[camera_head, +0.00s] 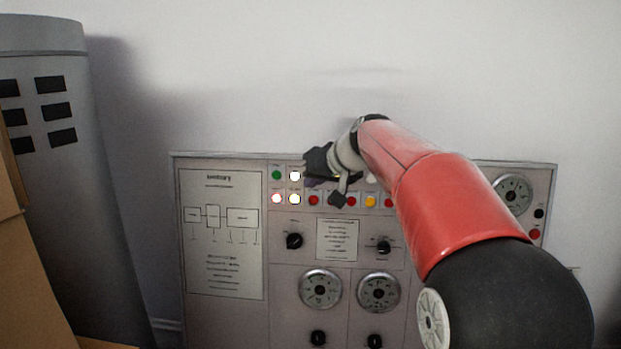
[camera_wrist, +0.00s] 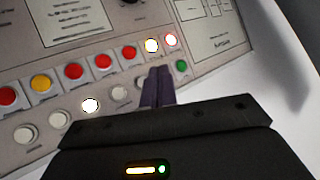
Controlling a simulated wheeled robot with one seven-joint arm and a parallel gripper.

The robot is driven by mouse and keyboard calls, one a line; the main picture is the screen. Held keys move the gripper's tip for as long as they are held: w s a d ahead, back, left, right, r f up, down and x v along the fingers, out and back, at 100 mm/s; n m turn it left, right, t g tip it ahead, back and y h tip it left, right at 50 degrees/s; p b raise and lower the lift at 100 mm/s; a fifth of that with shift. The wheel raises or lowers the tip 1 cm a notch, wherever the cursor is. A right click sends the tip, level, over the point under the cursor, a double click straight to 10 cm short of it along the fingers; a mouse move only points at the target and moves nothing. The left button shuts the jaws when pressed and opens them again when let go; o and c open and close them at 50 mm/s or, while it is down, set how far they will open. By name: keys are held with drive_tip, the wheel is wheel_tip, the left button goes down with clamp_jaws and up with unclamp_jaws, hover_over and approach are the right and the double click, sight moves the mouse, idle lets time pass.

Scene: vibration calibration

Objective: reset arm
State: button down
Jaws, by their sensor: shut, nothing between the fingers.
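My gripper (camera_head: 338,192) is in front of the upper button rows of a grey control panel (camera_head: 222,308). In the wrist view its two dark fingers (camera_wrist: 158,88) are pressed together with nothing between them. They lie over the row of white buttons, between a white button (camera_wrist: 121,93) and a green button (camera_wrist: 181,66); whether they touch the panel I cannot tell. Lit buttons show near them, including a white one (camera_head: 295,175) and a reddish one (camera_head: 277,198). My arm hides part of the panel's right side.
The panel also has dials (camera_head: 320,289), black knobs (camera_head: 294,241) and a printed diagram sheet (camera_head: 222,234). A grey cylinder (camera_head: 75,200) with dark slots stands at the left, behind brown boxes (camera_head: 25,285). The white wall (camera_head: 230,80) above the panel is clear.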

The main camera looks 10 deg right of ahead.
drive_tip(key=s+f+g+h+p, duration=0.1)
drive_tip(key=s+f, duration=0.3)
drive_tip(key=s, duration=0.8)
drive_tip(key=s+f+g+h+p, duration=0.1)
drive_tip(key=s+f+h+p, duration=0.1)
drive_tip(key=s, duration=1)
drive_tip(key=s+f+g+h+p, duration=0.1)
drive_tip(key=s+f, duration=0.4)
drive_tip(key=s, duration=0.6)
drive_tip(key=g+p, duration=0.1)
drive_tip(key=p, duration=0.1)
drive_tip(key=shift+s+f+p, duration=0.3)
drive_tip(key=shift+s+f, duration=0.05)
drive_tip(key=shift+s, duration=0.05)
